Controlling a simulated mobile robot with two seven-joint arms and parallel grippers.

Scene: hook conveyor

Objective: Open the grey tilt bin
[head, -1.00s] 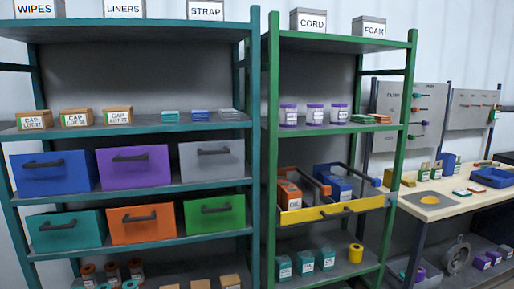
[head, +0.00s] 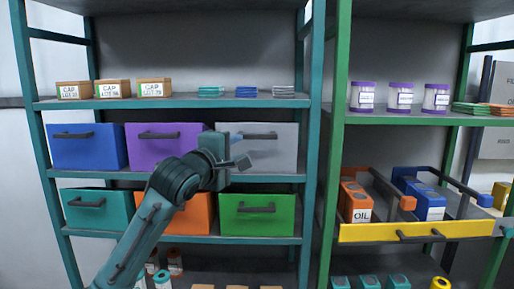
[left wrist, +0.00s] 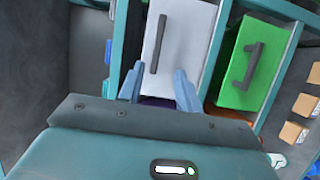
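The grey tilt bin (head: 283,160) sits at the right end of the upper bin row on the teal shelf. It looks shut, with a dark bar handle (head: 259,135) across its upper front. In the left wrist view, the grey bin (left wrist: 197,42) shows with its handle (left wrist: 158,44) just beyond my fingertips. My left gripper (head: 243,149) is in front of the bin's left part. In the left wrist view, the left gripper (left wrist: 159,80) has its blue fingers spread apart, with nothing held between them. My right gripper is not in view.
The purple bin (head: 145,150) is left of the grey one, and the green bin (head: 280,217) is below it. An orange bin (head: 200,222) is partly behind my left arm. The yellow-fronted drawer (head: 365,233) stands pulled out on the green rack at right.

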